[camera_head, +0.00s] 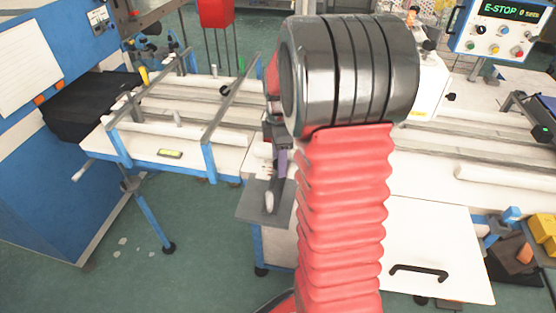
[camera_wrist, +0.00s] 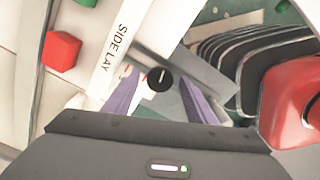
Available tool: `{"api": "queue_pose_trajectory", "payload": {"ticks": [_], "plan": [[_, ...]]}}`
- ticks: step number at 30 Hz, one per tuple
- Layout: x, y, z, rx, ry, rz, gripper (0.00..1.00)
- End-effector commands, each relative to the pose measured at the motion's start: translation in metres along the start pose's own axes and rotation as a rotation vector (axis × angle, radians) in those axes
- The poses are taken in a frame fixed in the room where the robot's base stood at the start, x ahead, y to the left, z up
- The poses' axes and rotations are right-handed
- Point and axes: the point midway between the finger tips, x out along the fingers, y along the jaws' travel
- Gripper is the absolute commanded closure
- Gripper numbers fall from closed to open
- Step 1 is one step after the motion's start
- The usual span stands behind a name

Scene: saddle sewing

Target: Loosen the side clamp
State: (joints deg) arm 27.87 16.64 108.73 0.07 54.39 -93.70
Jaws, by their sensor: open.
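A round black knob (camera_wrist: 159,79) with a white pointer line shows in the wrist view, beside a white bar (camera_wrist: 122,45) lettered "SIDE LAY". It looks like the side clamp's knob. My gripper (camera_wrist: 157,82) is open, with one purple finger on each side of the knob in the picture. I cannot tell whether the fingertips reach down around the knob or stay above it; no contact shows. In the head view my gripper (camera_head: 279,178) points down over a grey plate (camera_head: 252,207) at the table's front edge, mostly behind my arm. The knob cannot be made out there.
A red block (camera_wrist: 62,50) sits left of the lettered bar. In the head view, a white table with rails (camera_head: 190,133) and blue posts extends left. A cabinet door with a black handle (camera_head: 418,272) and an E-STOP panel (camera_head: 505,30) are at right.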

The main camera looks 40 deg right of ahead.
Motion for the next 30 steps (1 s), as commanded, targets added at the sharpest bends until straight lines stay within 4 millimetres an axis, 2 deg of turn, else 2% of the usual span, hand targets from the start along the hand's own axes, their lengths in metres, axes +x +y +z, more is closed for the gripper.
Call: {"api": "queue_pose_trajectory", "payload": {"ticks": [6,11,30], "plan": [[-0.002,0.0,0.0,0.0,-0.001,0.001,0.49],[-0.014,0.001,0.001,0.0,-0.001,0.003,0.49],[-0.119,0.001,0.0,0.0,-0.001,0.003,0.49]]}}
